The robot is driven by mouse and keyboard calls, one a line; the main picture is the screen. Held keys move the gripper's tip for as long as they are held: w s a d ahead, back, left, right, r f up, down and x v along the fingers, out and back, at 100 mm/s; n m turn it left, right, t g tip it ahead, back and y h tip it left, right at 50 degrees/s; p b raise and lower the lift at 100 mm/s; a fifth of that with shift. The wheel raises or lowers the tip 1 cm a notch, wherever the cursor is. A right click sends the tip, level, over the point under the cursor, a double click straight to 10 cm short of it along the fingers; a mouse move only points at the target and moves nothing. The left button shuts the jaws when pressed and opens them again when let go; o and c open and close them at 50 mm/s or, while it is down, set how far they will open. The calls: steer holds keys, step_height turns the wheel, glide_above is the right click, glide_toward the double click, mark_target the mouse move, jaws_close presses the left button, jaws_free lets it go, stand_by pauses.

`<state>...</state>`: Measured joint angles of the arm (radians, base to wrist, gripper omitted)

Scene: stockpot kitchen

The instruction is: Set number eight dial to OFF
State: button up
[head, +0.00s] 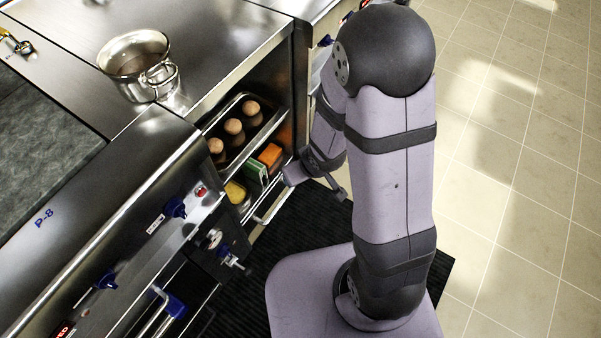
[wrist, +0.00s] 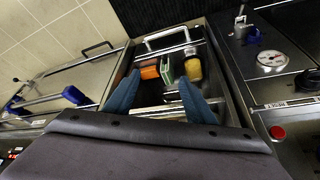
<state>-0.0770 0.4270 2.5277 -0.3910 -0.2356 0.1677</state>
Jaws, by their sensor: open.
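Blue dials sit on the steel front panel at the left in the head view: one (head: 175,207) beside a white label and a red light, another (head: 107,280) further down. A blue "P-8" mark (head: 43,217) is on the steel top above them. I cannot tell which dial is number eight or read its setting. My gripper (head: 338,192) is beyond my arm, near the open drawer and apart from the dials. In the wrist view, its two blue fingers (wrist: 160,100) are spread apart with nothing between them, above the drawer.
The open drawer (wrist: 226,70) holds orange, green and yellow items; brown round things lie in a tray (head: 243,98) behind. A pot (head: 137,62) stands on the counter. A gauge (head: 214,238) and valve (head: 232,262) jut from the front. Tiled floor (head: 520,150) at right is clear.

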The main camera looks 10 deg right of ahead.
stand_by(0.3)
steer(key=w+a+m+t+p, duration=0.1)
steer(key=w+a+m+p, duration=0.1)
steer(key=a+m+p, duration=0.55)
steer(key=m+t+y+p, duration=0.45)
steer(key=m+t, duration=0.35)
steer(key=m, duration=1)
glide_toward(181, 215)
steer(key=shift+p+x, duration=0.45)
steer(key=shift+x, duration=4.05)
steer(key=c, duration=1)
